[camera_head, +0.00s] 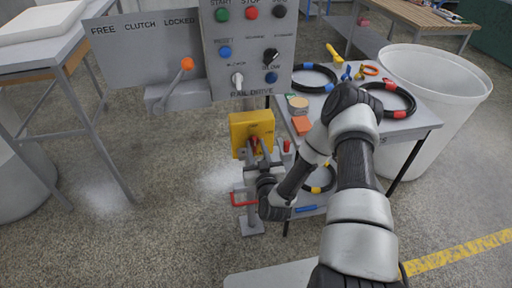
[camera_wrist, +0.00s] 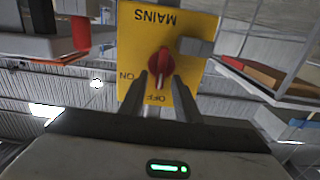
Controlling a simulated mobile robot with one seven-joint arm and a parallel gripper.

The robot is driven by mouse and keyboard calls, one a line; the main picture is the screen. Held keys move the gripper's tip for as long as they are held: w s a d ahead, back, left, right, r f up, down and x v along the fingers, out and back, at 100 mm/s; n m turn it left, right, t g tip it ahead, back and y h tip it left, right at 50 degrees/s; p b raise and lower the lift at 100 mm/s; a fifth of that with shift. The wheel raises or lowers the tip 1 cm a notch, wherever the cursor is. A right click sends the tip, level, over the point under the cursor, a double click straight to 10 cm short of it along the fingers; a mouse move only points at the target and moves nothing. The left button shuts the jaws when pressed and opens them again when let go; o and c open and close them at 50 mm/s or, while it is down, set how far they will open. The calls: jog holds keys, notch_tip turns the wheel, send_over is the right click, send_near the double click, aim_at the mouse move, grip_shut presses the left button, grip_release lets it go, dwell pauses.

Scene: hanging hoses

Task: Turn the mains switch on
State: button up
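The mains switch is a red knob (camera_head: 255,144) on a yellow box (camera_head: 238,130) below the grey control panel. In the wrist view the plate (camera_wrist: 133,32) appears upside down, with MAINS at the top, ON at the left and OFF below the red knob (camera_wrist: 160,62). The knob's long axis runs nearly upright, in line with OFF. My gripper (camera_wrist: 162,87) is open, with one finger on either side of the knob's near end. I cannot tell whether the fingers touch it. In the head view my gripper (camera_head: 257,158) is in front of the box, partly hiding its lower part.
The control panel (camera_head: 226,75) with buttons and an orange-tipped clutch lever (camera_head: 187,64) is above the box. A table (camera_head: 424,119) with coiled hoses is at the right, beside a white bin (camera_head: 460,82). Open floor (camera_head: 130,225) is at the left.

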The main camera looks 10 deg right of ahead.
jog(key=shift+w, duration=0.2)
jog(key=shift+c, duration=0.2)
grip_shut()
jog(key=shift+f+m, duration=0.1)
jog(key=shift+m, duration=0.2)
jog(key=shift+d+f+m+b, duration=0.1)
jog(key=shift+d+m+b, duration=0.1)
jog(key=shift+m+b, duration=0.95)
jog(key=shift+d+f+m+b, duration=0.15)
jog(key=shift+m+b, duration=0.55)
jog(key=shift+m, duration=0.9)
jog(key=shift+d+r+m+b, duration=0.1)
jog(key=shift+d+m+b, duration=0.15)
jog(key=shift+m+b, duration=0.9)
jog(key=shift+m, duration=0.3)
